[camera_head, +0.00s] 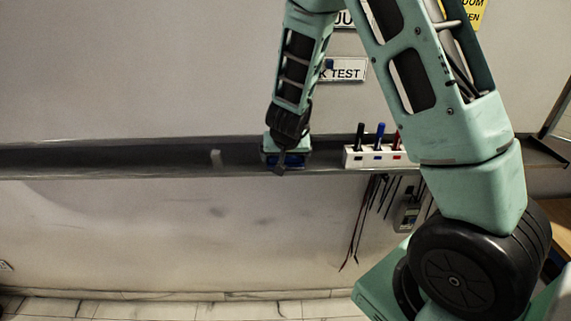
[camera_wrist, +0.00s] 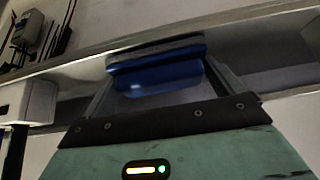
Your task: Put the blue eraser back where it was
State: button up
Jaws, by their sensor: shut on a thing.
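The blue eraser (camera_wrist: 158,70) is between the two fingers of my gripper (camera_wrist: 160,85) in the wrist view. It has a blue body and a darker grey strip along its far side. In the head view, my gripper (camera_head: 284,165) is shut on the blue eraser (camera_head: 292,160) at the long grey shelf (camera_head: 120,158) on the wall. The gripper covers much of the eraser there. I cannot tell whether the eraser touches the shelf.
A white holder (camera_head: 354,158) with black, blue and red markers stands on the shelf right of my gripper. Cables and a grey device (camera_head: 407,215) hang below. The shelf's far left is clear.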

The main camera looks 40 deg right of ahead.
jog(key=shift+f, duration=0.35)
jog(key=shift+f, duration=0.1)
